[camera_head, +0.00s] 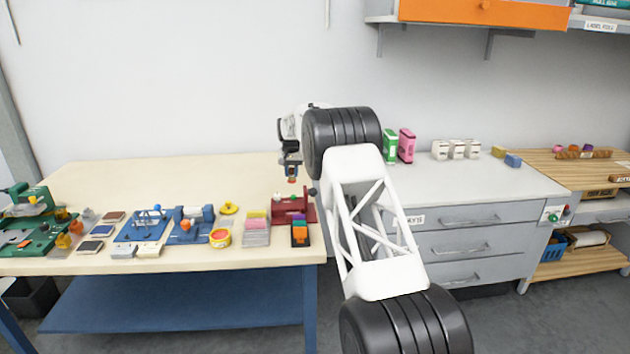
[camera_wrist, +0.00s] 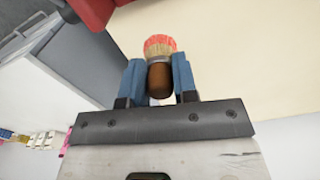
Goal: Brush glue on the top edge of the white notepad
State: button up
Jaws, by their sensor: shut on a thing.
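My gripper (camera_head: 291,172) is above the right end of the cream table, over a red clamp-like stand (camera_head: 292,206). In the wrist view my gripper (camera_wrist: 159,82) is shut on a brush (camera_wrist: 159,79). The brush has a brown wooden handle between the blue fingers and pale bristles with red tips, pointing away from the wrist. The bristles are clear of the table. Several small pale pads (camera_head: 149,249) lie at the table's front; I cannot tell which is the white notepad.
Blue fixtures (camera_head: 190,225) stand further left. A grey drawer cabinet (camera_head: 470,235) adjoins the table on the right. The table's back is clear.

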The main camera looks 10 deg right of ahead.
jog(key=s+a+r, duration=0.1)
jog(key=s+a, duration=0.3)
jog(key=a, duration=1)
jog(key=s+a+r+n, duration=0.1)
jog(key=s+a, duration=0.3)
jog(key=a, duration=1)
jog(key=s+a+r, duration=0.3)
jog(key=s+a, duration=0.1)
jog(key=a, duration=1)
jog(key=shift+s+r+n, duration=0.15)
jog(key=shift+r+n, duration=0.1)
jog(key=shift+n, duration=0.15)
jog(key=shift+a, duration=0.1)
jog(key=shift+f, duration=3.55)
jog(key=shift+d+f, duration=0.2)
jog(key=shift+d, duration=1.95)
jog(key=shift+d+f, duration=0.2)
jog(key=shift+d, duration=1.95)
jog(key=shift+a, duration=4.2)
notch_tip(320, 180, up, 8)
